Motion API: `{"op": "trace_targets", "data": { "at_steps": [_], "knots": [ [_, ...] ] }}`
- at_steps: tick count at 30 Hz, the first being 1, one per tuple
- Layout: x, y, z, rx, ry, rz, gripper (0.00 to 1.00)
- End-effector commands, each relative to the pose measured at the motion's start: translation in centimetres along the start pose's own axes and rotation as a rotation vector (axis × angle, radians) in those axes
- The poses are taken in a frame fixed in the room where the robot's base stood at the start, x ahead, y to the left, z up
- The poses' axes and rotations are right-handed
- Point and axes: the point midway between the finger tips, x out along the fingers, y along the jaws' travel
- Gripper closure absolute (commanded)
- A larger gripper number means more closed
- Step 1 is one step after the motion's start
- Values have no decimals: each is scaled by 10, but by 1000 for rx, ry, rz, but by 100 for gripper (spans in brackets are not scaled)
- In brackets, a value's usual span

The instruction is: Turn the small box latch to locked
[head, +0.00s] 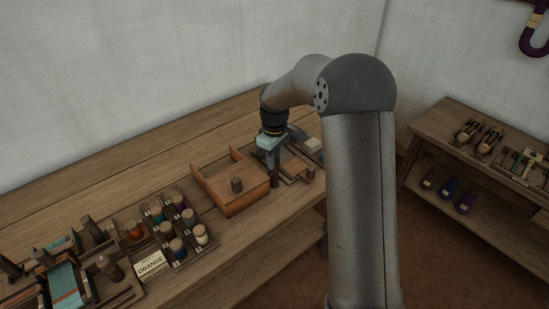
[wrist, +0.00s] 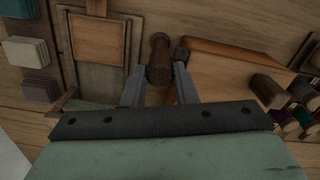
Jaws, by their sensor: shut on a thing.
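My gripper (head: 274,165) is at the right end of the open wooden box, pointing down. In the wrist view its two fingers (wrist: 161,78) stand on either side of a dark, rounded wooden handle (wrist: 159,50), and they are shut on it. The handle also shows in the head view as a dark upright peg (head: 274,183) below the fingers. I take this handle for the latch; its pivot and any lock mark are hidden. A smaller dark knob (wrist: 182,53) is close beside the right finger.
A framed wooden panel (wrist: 98,38) lies on the other side. A side shelf (head: 440,120) stands at right.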

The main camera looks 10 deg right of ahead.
Motion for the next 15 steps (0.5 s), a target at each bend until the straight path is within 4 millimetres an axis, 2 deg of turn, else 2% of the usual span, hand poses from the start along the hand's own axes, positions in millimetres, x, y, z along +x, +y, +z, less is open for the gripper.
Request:
{"op": "trace_targets", "data": {
  "at_steps": [15],
  "knots": [
    [-1,0,-1,-60,2,2,97]
  ]
}}
